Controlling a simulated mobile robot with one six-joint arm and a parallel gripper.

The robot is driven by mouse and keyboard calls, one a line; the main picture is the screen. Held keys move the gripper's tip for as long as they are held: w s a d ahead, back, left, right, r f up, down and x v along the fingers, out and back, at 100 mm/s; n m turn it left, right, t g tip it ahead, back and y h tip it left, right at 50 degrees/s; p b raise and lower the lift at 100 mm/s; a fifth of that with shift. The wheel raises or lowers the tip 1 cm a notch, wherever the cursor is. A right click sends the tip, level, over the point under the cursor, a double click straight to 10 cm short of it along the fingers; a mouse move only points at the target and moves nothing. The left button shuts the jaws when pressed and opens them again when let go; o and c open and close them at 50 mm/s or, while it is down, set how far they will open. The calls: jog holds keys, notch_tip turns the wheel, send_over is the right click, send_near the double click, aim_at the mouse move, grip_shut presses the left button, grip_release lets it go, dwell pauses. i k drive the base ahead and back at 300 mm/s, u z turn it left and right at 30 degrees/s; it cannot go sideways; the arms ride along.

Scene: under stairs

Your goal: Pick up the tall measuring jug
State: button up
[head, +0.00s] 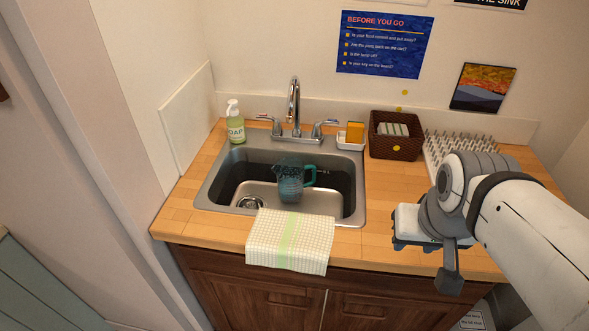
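The measuring jug (290,183) is translucent blue-teal with a green handle on its right side. It stands in the sink basin (335,210), roughly upright, right of the drain, with its upper part near the rim level. My gripper (447,272) is at the right, over the front part of the counter, well apart from the jug. The wrist partly hides the gripper, and I cannot tell whether the fingers are open or shut. Nothing shows held in it.
A faucet (294,110) rises behind the basin. A soap bottle (235,122) stands at the back left. A checked towel (290,241) drapes over the front edge. A sponge holder (350,140), brown basket (396,148) and spiked drying rack (450,150) line the back right.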

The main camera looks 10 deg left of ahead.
aim_at(290, 172)
jog(key=u, duration=0.1)
jog(key=k, duration=0.2)
jog(key=z, duration=2.6)
jog(key=k, duration=1.75)
jog(key=u, duration=2)
jog(key=i, duration=1)
jog(key=u, duration=0.1)
